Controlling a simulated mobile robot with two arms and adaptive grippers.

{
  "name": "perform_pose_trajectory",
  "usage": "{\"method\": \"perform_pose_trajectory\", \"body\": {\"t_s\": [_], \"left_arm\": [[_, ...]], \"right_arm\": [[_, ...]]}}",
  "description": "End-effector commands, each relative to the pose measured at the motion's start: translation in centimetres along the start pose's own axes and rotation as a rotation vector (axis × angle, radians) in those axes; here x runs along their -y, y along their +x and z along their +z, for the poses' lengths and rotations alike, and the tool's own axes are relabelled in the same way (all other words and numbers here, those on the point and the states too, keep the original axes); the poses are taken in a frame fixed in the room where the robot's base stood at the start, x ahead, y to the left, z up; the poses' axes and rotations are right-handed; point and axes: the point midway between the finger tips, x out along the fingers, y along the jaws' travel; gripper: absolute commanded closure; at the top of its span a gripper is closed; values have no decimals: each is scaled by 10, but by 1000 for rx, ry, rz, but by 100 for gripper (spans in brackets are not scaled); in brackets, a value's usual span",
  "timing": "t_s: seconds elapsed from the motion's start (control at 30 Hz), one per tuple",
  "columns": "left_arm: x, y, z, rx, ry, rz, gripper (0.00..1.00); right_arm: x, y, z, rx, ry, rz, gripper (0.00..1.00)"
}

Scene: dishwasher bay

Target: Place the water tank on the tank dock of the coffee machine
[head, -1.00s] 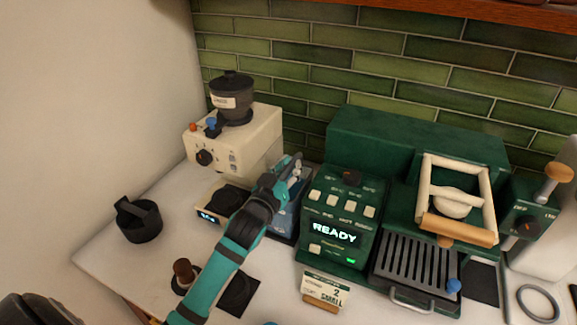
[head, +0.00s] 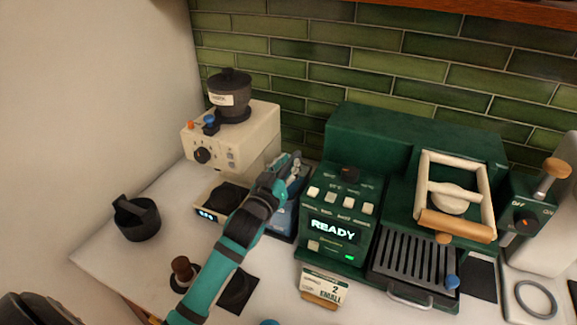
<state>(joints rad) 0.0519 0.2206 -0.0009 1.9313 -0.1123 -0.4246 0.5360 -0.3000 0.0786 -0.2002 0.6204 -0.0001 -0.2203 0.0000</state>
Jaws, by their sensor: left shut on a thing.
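The green coffee machine (head: 345,133) stands against the tiled wall, with a lit "READY" display on its front. The water tank (head: 283,218) is a bluish body at the machine's left side, mostly hidden behind my left gripper and arm. My left gripper (head: 292,170) is shut on the tank at its upper part. The tank dock is low beside the machine; only a dark edge (head: 281,237) shows under the tank. I cannot tell whether the tank is fully seated. My right gripper is not in view.
A cream grinder (head: 255,140) stands behind left, with a small scale (head: 207,215) before it. A black knock-out cup (head: 137,218), a tamper (head: 183,270) and a "2 SMALL" card (head: 325,286) are on the counter. A drip tray (head: 413,262) fronts the machine.

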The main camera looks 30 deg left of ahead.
Motion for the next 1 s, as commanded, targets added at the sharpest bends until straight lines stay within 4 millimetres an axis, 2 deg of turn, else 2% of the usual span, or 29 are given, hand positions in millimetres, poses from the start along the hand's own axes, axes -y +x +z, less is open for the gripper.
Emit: {"method": "perform_pose_trajectory", "body": {"t_s": [0.17,0.2,0.4,0.67,0.77,0.87,1.0], "left_arm": [[0,0,-1,-2,1,1,100],[0,0,-1,-2,1,1,80],[0,0,0,0,1,0,56],[1,-1,4,10,0,-4,56],[1,-7,4,10,-1,-3,56],[0,-22,5,10,-1,-2,56],[0,-52,4,8,-2,-2,56]], "right_arm": [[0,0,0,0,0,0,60],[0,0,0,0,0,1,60],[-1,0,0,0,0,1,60],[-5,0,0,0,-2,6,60],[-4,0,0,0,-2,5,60],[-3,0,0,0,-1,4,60],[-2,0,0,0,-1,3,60]]}}
